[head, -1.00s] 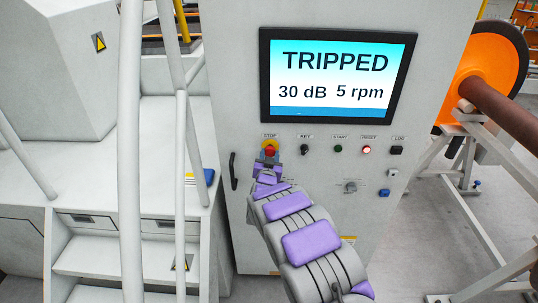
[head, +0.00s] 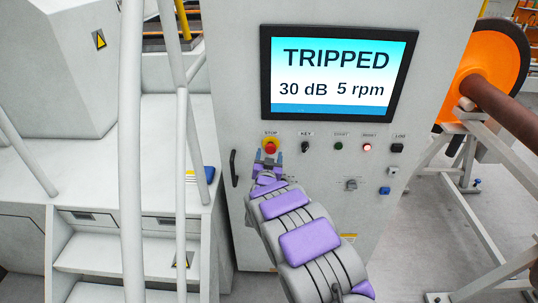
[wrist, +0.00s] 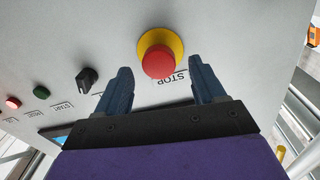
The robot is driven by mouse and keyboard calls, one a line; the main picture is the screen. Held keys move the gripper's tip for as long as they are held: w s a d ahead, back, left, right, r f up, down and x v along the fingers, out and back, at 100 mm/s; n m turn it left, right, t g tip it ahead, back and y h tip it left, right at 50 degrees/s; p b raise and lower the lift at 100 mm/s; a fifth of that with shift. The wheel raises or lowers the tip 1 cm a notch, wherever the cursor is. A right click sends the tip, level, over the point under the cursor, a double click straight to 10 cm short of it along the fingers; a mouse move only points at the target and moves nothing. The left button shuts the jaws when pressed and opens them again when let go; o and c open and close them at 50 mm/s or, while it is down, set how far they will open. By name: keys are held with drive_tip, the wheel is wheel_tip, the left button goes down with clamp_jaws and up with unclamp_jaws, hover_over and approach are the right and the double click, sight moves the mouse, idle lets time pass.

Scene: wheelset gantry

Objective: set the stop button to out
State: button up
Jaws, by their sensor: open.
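The stop button (head: 270,148) is a red mushroom head on a yellow ring, on the grey cabinet front under the STOP label. In the wrist view the stop button (wrist: 159,60) stands just beyond the fingertips, roughly midway between them but nearer the right one. My gripper (head: 269,159) is just below the button in the head view. In the wrist view my gripper (wrist: 158,78) has its two dark blue fingers spread wide apart, with nothing between them. I cannot tell from the picture whether the button is in or out.
The screen (head: 335,73) reads TRIPPED, 30 dB, 5 rpm. Right of the button are the key switch (head: 305,147), green start button (head: 338,146), lit reset button (head: 367,147) and a black LDO control (head: 397,148). A black door handle (head: 234,168) is at the left.

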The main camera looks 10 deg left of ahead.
drive_tip(key=s+d, duration=0.2)
drive_tip(key=s, duration=1.3)
drive_tip(key=shift+s+d+p, duration=0.2)
drive_tip(key=shift+d+p, duration=0.1)
drive_tip(key=s+d+r+g+h+b, duration=0.1)
drive_tip(key=s+d+g, duration=0.35)
drive_tip(key=d, duration=0.25)
drive_tip(key=s+d+r+g+b, duration=0.1)
drive_tip(key=s+d+g, duration=0.2)
drive_tip(key=d+g, duration=0.3)
drive_tip(key=s+d+r+g, duration=0.1)
drive_tip(key=s+d+g, duration=0.2)
drive_tip(key=s+d, duration=0.3)
drive_tip(key=s+d+r+g+h+b, duration=0.1)
drive_tip(key=s+d+g, duration=0.2)
drive_tip(key=s, duration=1.4)
drive_tip(key=s+d+r+g+h, duration=0.1)
drive_tip(key=s+d+g, duration=0.2)
drive_tip(key=s+d, duration=0.6)
drive_tip(key=s, duration=0.3)
drive_tip(key=shift+s+d+r+b, duration=0.15)
drive_tip(key=shift+d+r+b, duration=0.2)
drive_tip(key=shift+b, duration=0.05)
